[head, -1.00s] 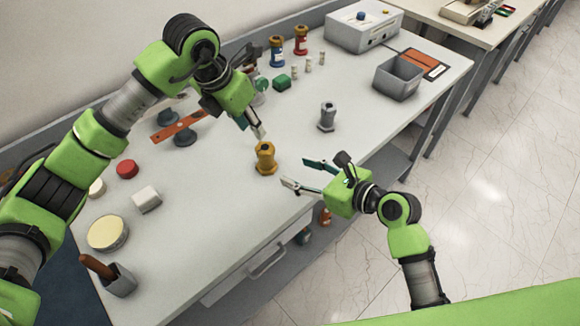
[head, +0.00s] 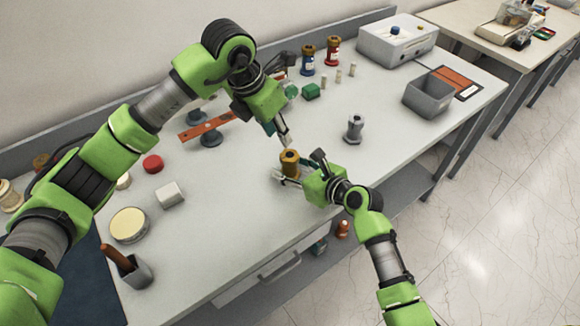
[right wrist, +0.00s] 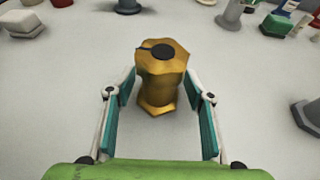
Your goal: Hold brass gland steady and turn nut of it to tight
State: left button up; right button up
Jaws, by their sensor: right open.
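The brass gland (head: 289,160) stands upright on the white table. In the right wrist view the gland (right wrist: 160,85) shows a hexagonal top with a dark round centre, a narrower body and a wider hexagonal foot. My right gripper (head: 289,174) is open, low at the gland. In the right wrist view its two teal-padded fingers (right wrist: 159,88) stand on either side of the gland, with gaps showing beside its body. My left gripper (head: 286,138) points down just above and behind the gland's top, apart from it. Its finger gap is too small to judge.
A grey gland-like part (head: 354,128) stands to the right. A grey bin (head: 428,96) and a grey box (head: 397,45) stand farther back. An orange bar (head: 207,126), a white block (head: 170,194) and a round tin (head: 129,225) lie left. The table's front edge is close to my right arm.

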aim_at(290, 155)
grip_shut()
pick_arm(q)
jog(key=o, duration=0.7)
jog(key=w+d+r+n+g+y, duration=0.2)
jog(key=w+d+n+g+y, duration=0.1)
jog(key=n, duration=1)
notch_tip(290, 155, down, 12)
jog(key=shift+s+r, duration=0.1)
